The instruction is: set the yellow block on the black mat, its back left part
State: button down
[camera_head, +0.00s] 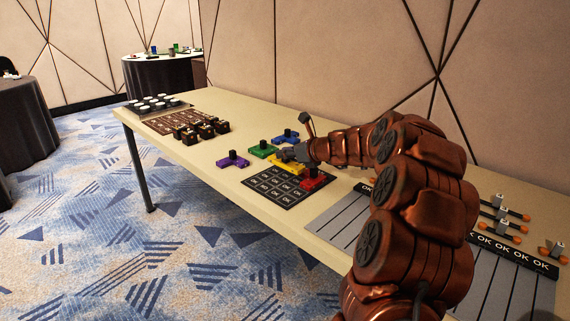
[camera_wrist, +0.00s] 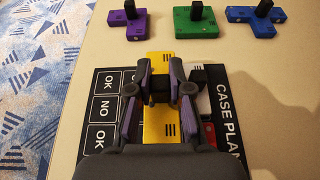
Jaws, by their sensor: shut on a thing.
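The yellow block (camera_head: 284,167) is at the far edge of the black mat (camera_head: 262,187) in the head view. My gripper (camera_head: 293,154) is at its top. In the wrist view my gripper (camera_wrist: 173,88) is shut on the black knob of the yellow block (camera_wrist: 158,126). The block lies over the far middle part of the mat (camera_wrist: 124,76), one end sticking out past the far edge. My fingers hide part of it. I cannot tell whether it touches the mat.
A red block (camera_head: 313,179) stands on the mat's right part, mostly hidden in the wrist view. Beyond the mat are a purple block (camera_head: 233,160), a green block (camera_head: 263,150) and a blue block (camera_head: 287,135). Dark boxes (camera_head: 203,129) stand farther left on the table.

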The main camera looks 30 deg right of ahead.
aim_at(289, 162)
jog(key=shift+w+d+f, duration=0.15)
jog(key=shift+w+f, duration=0.05)
notch_tip(289, 162, down, 3)
jog(key=shift+f+b, duration=0.15)
jog(key=shift+b, duration=0.8)
jog(key=c, duration=1.1)
grip_release()
